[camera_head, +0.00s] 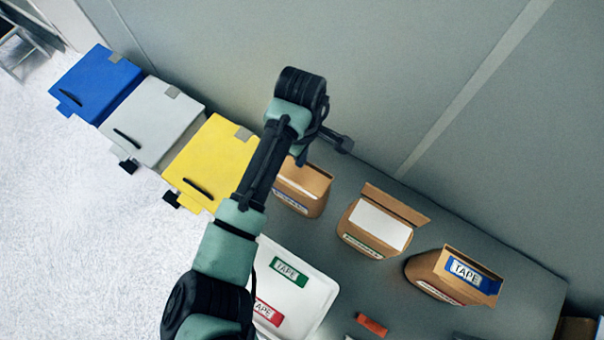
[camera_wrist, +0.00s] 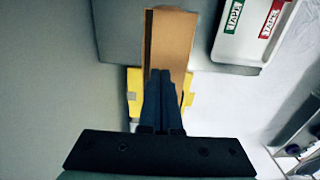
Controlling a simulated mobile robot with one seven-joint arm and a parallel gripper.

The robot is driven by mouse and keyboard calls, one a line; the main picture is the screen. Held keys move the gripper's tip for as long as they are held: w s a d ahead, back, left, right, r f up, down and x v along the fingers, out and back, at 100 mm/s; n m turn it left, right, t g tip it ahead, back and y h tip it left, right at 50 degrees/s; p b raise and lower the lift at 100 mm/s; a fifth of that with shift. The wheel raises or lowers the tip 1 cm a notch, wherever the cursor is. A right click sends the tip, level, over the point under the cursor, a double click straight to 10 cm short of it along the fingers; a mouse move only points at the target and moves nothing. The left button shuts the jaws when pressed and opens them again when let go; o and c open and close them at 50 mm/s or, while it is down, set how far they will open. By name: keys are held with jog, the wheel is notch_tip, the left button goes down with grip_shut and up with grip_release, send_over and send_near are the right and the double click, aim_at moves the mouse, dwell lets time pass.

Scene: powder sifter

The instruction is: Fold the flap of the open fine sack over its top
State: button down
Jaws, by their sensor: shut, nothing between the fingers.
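Three brown paper sacks stand on the grey table. The left sack (camera_head: 316,181) has a blue-edged label and is partly hidden by my arm. The middle sack (camera_head: 352,238) is open, with a white surface inside its mouth and its flap (camera_head: 396,203) standing along the back edge. The right sack (camera_head: 428,270) bears a blue tape strip (camera_head: 484,282) at its top. The small labels are unreadable, so I cannot tell which is the fine sack. My gripper (camera_head: 302,158) is shut and empty at the left sack. In the wrist view its fingertips (camera_wrist: 160,74) overlap that sack's brown paper (camera_wrist: 178,40); contact is unclear.
A white tray (camera_head: 322,283) with green and red tape labels lies in front of the sacks. A small red-orange block (camera_head: 372,324) is on the table. Blue (camera_head: 98,85), grey (camera_head: 150,118) and yellow (camera_head: 215,160) bins stand left. A wall rises behind.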

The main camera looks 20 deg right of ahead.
jog(key=shift+f+b, duration=1.1)
jog(key=shift+f, duration=0.85)
notch_tip(320, 180, up, 9)
jog(key=p, duration=1)
